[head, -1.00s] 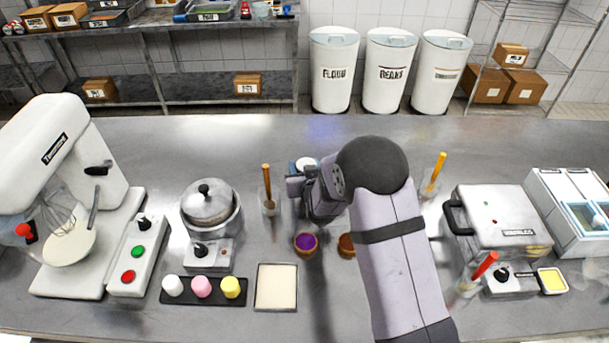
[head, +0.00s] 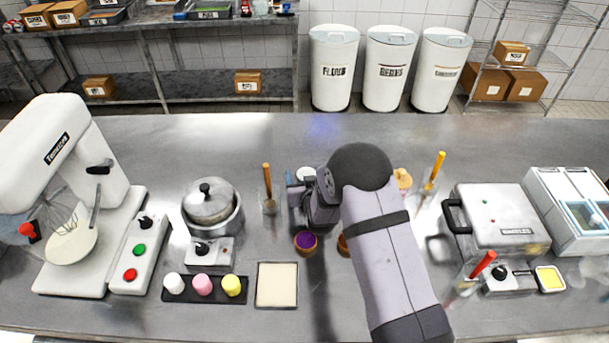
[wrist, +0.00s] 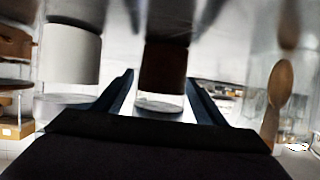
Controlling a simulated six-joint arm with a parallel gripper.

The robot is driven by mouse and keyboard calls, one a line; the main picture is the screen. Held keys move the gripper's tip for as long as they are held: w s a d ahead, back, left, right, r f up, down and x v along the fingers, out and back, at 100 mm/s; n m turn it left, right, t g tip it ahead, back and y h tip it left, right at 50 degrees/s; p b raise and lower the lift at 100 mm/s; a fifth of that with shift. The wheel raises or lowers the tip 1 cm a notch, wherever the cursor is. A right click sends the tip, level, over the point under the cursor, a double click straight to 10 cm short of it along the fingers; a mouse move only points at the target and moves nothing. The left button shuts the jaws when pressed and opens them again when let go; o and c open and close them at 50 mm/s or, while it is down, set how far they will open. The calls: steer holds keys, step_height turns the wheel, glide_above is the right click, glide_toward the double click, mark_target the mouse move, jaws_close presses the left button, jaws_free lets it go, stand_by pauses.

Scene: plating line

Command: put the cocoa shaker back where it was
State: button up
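My gripper (head: 303,182) is over the middle of the worktop, right of a glass jar with a wooden spoon (head: 267,190). In the wrist view, which looks upside down, the brown-filled cocoa shaker (wrist: 164,68) is between the two fingers, which look closed on its sides. Its pale top (head: 306,173) shows past my gripper in the head view. I cannot tell whether its base touches the worktop. A white-filled shaker (wrist: 70,55) stands beside it in the wrist view; my arm seems to hide it in the head view. The spoon jar (wrist: 278,95) is on the other side.
A purple-topped cup (head: 306,242) and a partly hidden brown one (head: 344,243) sit in front of my gripper. A pot (head: 210,207) and mixer (head: 75,200) stand left; a press-like appliance (head: 498,225) stands right. The worktop's back strip (head: 230,140) is clear.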

steer(key=shift+r, duration=0.1)
steer(key=shift+r, duration=0.15)
steer(key=shift+s+d+r, duration=0.1)
steer(key=shift+s+r, duration=0.05)
steer(key=shift+s, duration=0.5)
steer(key=b+v, duration=0.2)
steer(key=v, duration=0.8)
steer(key=shift+s+d+r+b, duration=0.1)
steer(key=shift+s+b, duration=0.2)
steer(key=shift+b, duration=0.1)
steer(key=s+d+r+m+g+h+p, duration=0.1)
steer(key=s+d+r+g+p, duration=0.3)
steer(key=s, duration=0.5)
steer(key=s+d+r+g+p, duration=0.3)
steer(key=s+d+g+p, duration=0.15)
steer(key=s, duration=0.45)
steer(key=s+d+r+m+g+h+p, duration=0.1)
steer(key=s+d+r+g+p, duration=0.3)
steer(key=s, duration=0.5)
steer(key=shift+g, duration=0.35)
steer(key=f+b, duration=0.1)
steer(key=b, duration=0.1)
steer(key=f+b, duration=0.4)
steer(key=shift+d+f, duration=0.25)
